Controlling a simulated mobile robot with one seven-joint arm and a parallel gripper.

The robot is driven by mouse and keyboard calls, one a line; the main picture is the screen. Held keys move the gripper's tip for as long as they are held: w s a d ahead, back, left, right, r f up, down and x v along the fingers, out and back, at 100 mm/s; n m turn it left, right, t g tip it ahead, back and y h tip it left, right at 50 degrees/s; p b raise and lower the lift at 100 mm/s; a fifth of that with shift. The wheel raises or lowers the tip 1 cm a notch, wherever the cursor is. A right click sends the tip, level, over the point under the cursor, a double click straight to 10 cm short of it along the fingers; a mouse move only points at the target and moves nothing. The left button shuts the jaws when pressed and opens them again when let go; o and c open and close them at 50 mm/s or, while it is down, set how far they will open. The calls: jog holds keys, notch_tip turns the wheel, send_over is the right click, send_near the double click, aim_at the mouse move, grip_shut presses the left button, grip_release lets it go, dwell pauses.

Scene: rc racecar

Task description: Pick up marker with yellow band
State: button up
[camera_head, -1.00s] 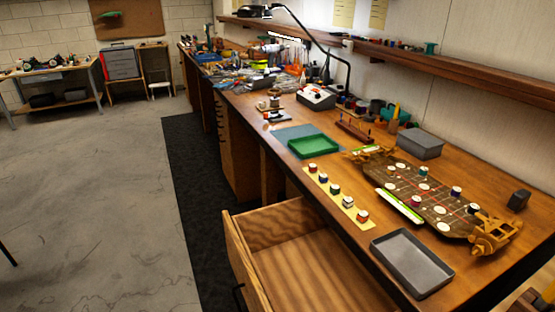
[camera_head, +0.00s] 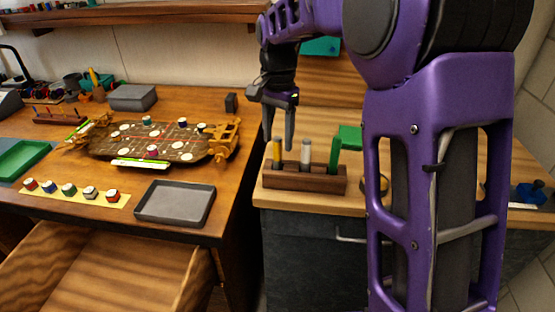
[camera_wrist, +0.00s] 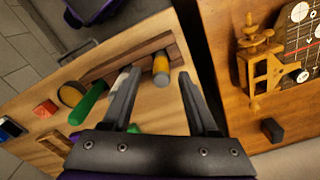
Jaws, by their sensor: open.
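The marker with the yellow band (camera_head: 277,152) stands upright at the left end of a dark wooden rack (camera_head: 318,184). A white-grey marker (camera_head: 305,152) and a green marker (camera_head: 335,155) stand beside it. My gripper (camera_head: 279,144) is open and points down over the yellow-banded marker. In the wrist view, the yellow-banded marker (camera_wrist: 161,65) shows between the two fingertips of my gripper (camera_wrist: 158,74), with space on both sides. The white-grey marker (camera_wrist: 121,77) is close to the left finger, which partly hides it. I cannot tell whether they touch.
The rack stands on a light wooden top. A green block (camera_head: 350,137) is behind the green marker. On the left bench are a grey tray (camera_head: 174,203), a brown game board (camera_head: 150,143) and a small black block (camera_head: 231,102).

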aim_at(277, 153)
notch_tip(277, 153, down, 5)
jog(key=shift+w+f+b, duration=0.1)
jog(key=shift+f+b, duration=0.05)
jog(key=shift+b, duration=0.35)
grip_shut()
